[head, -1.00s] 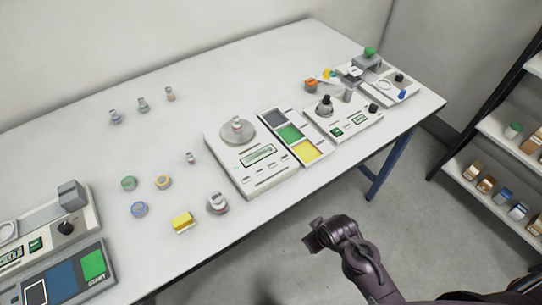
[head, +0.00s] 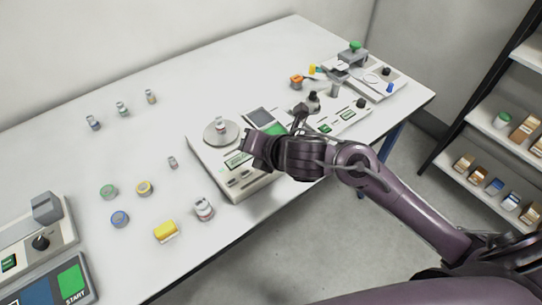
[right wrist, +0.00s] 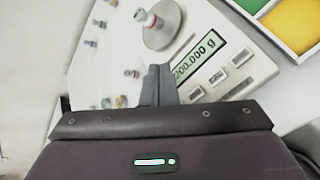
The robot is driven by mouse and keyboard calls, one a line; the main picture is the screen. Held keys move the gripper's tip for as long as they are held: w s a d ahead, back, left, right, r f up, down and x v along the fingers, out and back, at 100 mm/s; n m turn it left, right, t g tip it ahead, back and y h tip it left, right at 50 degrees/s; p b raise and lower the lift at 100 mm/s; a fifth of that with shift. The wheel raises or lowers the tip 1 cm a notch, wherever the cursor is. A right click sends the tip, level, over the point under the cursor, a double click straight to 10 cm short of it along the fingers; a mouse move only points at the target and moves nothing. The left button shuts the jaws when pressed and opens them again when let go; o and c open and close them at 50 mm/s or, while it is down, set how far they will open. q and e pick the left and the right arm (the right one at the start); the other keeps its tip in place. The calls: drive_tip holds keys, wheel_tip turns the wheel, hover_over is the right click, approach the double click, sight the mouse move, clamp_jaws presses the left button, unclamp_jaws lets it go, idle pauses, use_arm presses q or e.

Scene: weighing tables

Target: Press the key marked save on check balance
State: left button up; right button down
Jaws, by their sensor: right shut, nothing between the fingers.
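The white balance (head: 205,163) stands at the middle of the table, with a round pan (head: 213,138) carrying a small metal weight (head: 220,125). In the right wrist view the balance (right wrist: 263,69) shows a display (right wrist: 198,55) reading 200.000 g and grey keys (right wrist: 222,76) below it. The key markings are too small to read. My right gripper (head: 254,152) is over the balance's front, hiding part of the display and keys. In the right wrist view its fingers (right wrist: 158,82) are shut and empty, near the display's left end. Whether they touch the balance I cannot tell. My left gripper is out of view.
Further instruments (head: 352,110) stand at the table's right end. A yellow block (head: 166,231), a weight (head: 203,209) and coloured rings (head: 119,219) lie to the left. A START panel (head: 70,282) is at the lower left.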

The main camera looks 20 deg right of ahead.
drive_tip(key=d+r+n+g, duration=0.1)
drive_tip(key=d+n, duration=0.2)
drive_tip(key=n, duration=0.7)
drive_tip(key=w+d+r+n+g, duration=0.1)
drive_tip(key=d+r+n, duration=0.1)
drive_tip(key=n, duration=0.8)
drive_tip(key=shift+w+d+n, duration=0.25)
drive_tip(key=shift+d+n, duration=0.05)
drive_tip(key=shift+d, duration=0.5)
wheel_tip(320, 180, down, 8)
drive_tip(key=b, duration=0.6)
drive_tip(key=shift+f+b, duration=0.2)
drive_tip(key=shift+b, duration=0.25)
drive_tip(key=shift+f, duration=0.15)
